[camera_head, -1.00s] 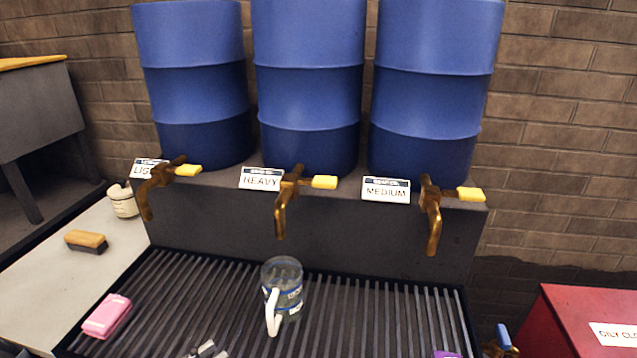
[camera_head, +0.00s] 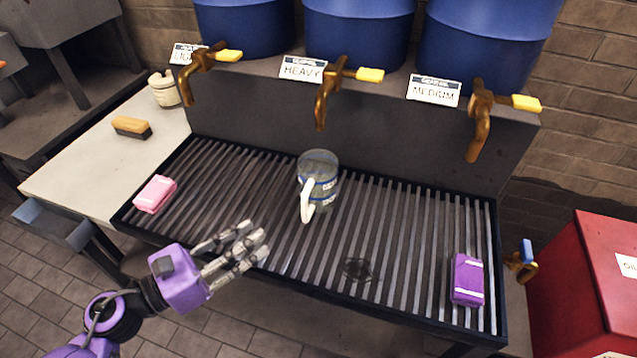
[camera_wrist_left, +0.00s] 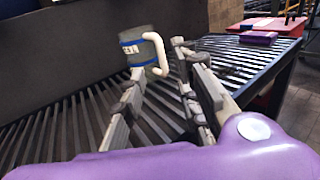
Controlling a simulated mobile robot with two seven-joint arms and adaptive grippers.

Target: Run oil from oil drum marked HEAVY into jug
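The jug (camera_head: 320,180) is clear with blue bands and a white handle. It stands upright on the slatted grate (camera_head: 400,222), roughly below the brass tap (camera_head: 325,98) of the middle drum (camera_head: 358,32), labelled HEAVY (camera_head: 303,68). The tap has a yellow lever (camera_head: 369,75). My left gripper (camera_head: 255,240) is over the grate's front edge, left of and nearer than the jug, apart from it. In the left wrist view the jug (camera_wrist_left: 135,55) shows beyond the two spread, empty fingers (camera_wrist_left: 155,62). My right gripper is not in view.
The LIGHT tap (camera_head: 190,75) and the MEDIUM tap (camera_head: 478,125) stand either side. A pink block (camera_head: 155,194) and a purple block (camera_head: 467,280) lie on the grate. A red cabinet (camera_head: 580,290) stands at right. The grate between gripper and jug is clear.

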